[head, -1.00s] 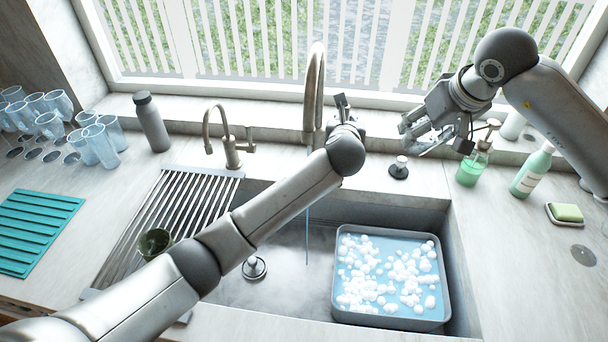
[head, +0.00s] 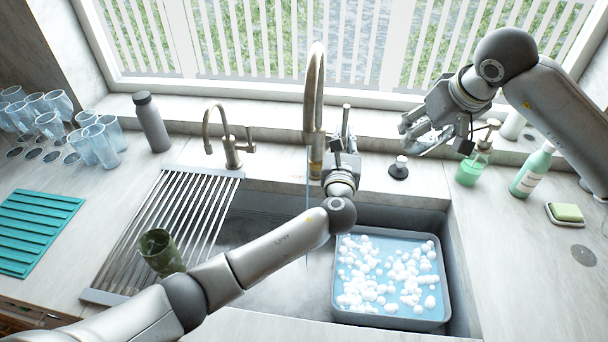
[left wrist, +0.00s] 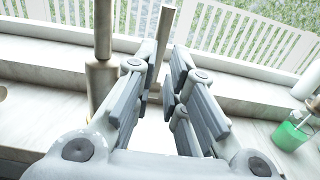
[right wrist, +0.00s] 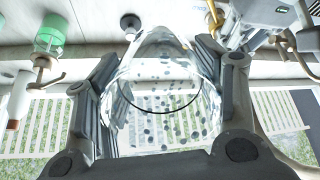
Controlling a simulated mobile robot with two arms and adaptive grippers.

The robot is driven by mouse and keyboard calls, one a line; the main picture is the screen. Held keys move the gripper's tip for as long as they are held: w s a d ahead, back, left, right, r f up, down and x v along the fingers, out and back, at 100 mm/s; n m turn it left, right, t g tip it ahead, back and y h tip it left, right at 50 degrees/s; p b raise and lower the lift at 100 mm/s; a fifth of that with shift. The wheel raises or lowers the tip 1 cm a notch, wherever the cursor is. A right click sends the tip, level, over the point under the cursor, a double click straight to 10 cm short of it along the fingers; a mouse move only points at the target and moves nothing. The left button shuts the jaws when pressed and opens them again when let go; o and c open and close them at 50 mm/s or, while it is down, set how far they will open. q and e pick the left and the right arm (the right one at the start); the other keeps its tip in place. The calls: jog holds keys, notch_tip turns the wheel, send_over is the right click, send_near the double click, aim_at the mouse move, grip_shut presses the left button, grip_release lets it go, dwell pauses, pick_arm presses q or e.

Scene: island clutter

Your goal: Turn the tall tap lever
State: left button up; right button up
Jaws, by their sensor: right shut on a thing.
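The tall tap (head: 315,90) rises behind the sink, and a thin stream of water falls from it. Its lever (head: 346,120) is an upright metal rod just right of the tap. My left gripper (head: 344,150) is at the lever's lower part. In the left wrist view the lever (left wrist: 161,40) stands beyond my left gripper (left wrist: 160,85), in line with the gap between its parted fingers; contact is unclear. My right gripper (head: 425,135) is raised at the right. In the right wrist view it is shut on a clear glass vessel (right wrist: 165,95).
A grey basin (head: 447,285) of foamy water sits in the sink. A smaller tap (head: 230,145) stands left. A soap dispenser (head: 468,172) and a green bottle (head: 530,172) stand right. A dark green cup (head: 160,252) is on the drying rack (head: 195,215).

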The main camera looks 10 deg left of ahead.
pick_arm(q)
jog(key=shift+s+f+t, duration=0.3)
jog(key=shift+f+t, duration=0.25)
jog(key=shift+t, duration=0.2)
jog(key=shift+s+f+t, duration=0.25)
jog(key=shift+f+t, duration=0.3)
jog(key=shift+t, duration=0.25)
jog(key=shift+s+f+t, duration=0.3)
jog(key=shift+f+t, duration=0.25)
jog(key=shift+t, duration=0.2)
jog(key=shift+f, duration=0.1)
jog(key=shift+s+f+t, duration=0.15)
jog(key=shift+f+t, duration=0.3)
jog(key=shift+t, duration=0.15)
jog(key=shift+c, duration=0.3)
grip_shut()
